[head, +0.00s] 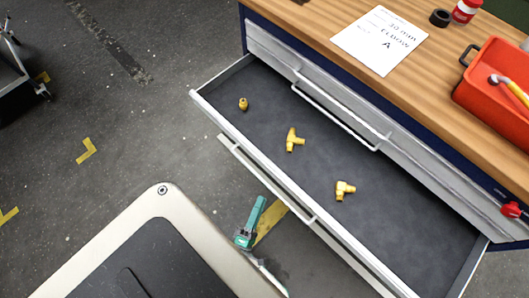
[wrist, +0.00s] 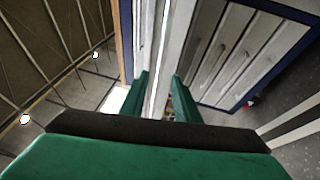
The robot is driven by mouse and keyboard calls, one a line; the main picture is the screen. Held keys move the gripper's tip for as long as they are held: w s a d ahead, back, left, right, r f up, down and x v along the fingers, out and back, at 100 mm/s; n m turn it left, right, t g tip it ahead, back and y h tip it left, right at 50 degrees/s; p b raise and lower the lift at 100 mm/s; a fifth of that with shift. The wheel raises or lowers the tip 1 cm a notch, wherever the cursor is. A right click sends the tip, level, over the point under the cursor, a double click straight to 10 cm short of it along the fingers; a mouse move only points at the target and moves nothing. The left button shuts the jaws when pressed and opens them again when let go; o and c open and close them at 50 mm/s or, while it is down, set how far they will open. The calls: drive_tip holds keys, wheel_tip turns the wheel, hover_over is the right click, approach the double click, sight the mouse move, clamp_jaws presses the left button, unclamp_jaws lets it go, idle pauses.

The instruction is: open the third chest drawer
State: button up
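The chest (head: 246,30) has a wooden top, a dark blue frame and pale drawer fronts. One of its drawers (head: 210,106) stands far out below closed fronts; I cannot tell its number for certain. It has a grey lining, and a long pale handle (head: 270,182) runs along its front. My green gripper (head: 262,202) is low, just outside that handle, with a visible gap in the head view. In the wrist view my gripper (wrist: 160,92) has its two fingers apart. Pale drawer strips show between and beyond them; no firm contact shows.
Yellow fittings (head: 292,140) lie in the open drawer. On the top are a paper sheet (head: 380,42), a red toolbox (head: 490,85), a black ring (head: 440,18) and a red-capped container (head: 466,10). A wheeled stand (head: 20,75) is far left. Floor between is clear.

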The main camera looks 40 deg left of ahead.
drive_tip(key=shift+v, duration=1.55)
drive_tip(key=s+d+r+m+g+h, duration=0.1)
drive_tip(key=d+r+m+g+h, duration=0.2)
drive_tip(key=d+r+m, duration=1.4)
wheel_tip(320, 180, up, 4)
drive_tip(key=m+h, duration=0.4)
drive_tip(key=m, duration=0.2)
drive_tip(key=shift+s, duration=0.35)
drive_tip(key=shift+d, duration=0.2)
